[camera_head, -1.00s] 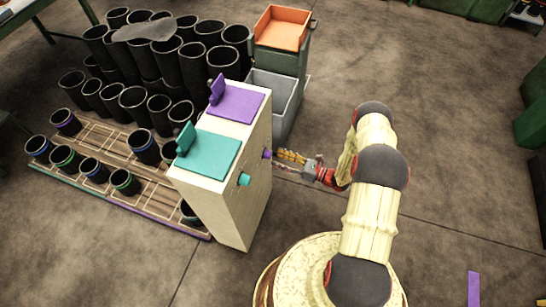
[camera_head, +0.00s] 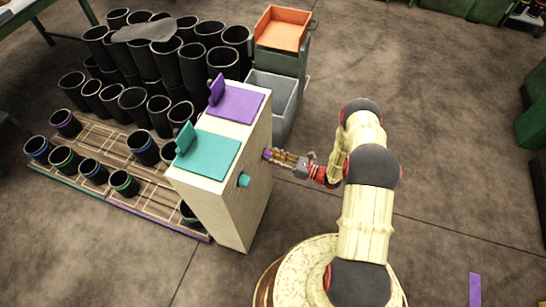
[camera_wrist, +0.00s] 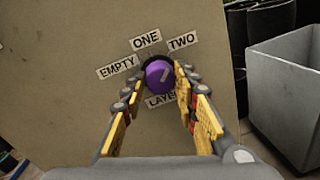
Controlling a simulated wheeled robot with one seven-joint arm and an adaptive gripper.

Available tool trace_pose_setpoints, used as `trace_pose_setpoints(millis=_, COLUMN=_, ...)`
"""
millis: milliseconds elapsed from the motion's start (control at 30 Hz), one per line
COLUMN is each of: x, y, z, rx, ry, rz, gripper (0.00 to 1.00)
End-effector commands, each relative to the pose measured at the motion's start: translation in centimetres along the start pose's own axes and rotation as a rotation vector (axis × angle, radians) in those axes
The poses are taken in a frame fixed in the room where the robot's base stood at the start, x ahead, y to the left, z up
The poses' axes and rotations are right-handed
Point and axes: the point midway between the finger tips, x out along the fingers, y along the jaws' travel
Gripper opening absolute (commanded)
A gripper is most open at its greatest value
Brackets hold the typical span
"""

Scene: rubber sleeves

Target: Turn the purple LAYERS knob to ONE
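The round purple LAYERS knob (camera_wrist: 157,78) is on the side face of the pale box (camera_head: 232,205); it also shows in the head view (camera_head: 266,154). Labels EMPTY (camera_wrist: 117,67), ONE (camera_wrist: 146,39) and TWO (camera_wrist: 182,41) are around its top. The LAYERS label (camera_wrist: 160,100) below is partly hidden. A light mark on the knob slants up and right, roughly toward TWO. My gripper (camera_wrist: 159,86) has its fingers apart, one on each side of the knob, with gaps visible. In the head view my gripper (camera_head: 273,155) is right at the knob.
Purple (camera_head: 237,103) and teal (camera_head: 208,155) panels top the box. A grey bin (camera_head: 271,91) stands behind it. Black sleeves (camera_head: 133,103) crowd the left. The floor to the right is open.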

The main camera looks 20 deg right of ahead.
Motion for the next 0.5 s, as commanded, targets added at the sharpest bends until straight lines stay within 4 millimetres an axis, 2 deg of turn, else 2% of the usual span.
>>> trace_pose_setpoints(millis=400, x=-0.01, y=0.0, z=-0.01, rx=0.0, ry=0.0, rz=0.0, gripper=0.04)
trace_pose_setpoints(millis=500, x=-0.01, y=-0.01, z=-0.01, rx=-0.003, ry=0.0, rz=0.0, gripper=0.04)
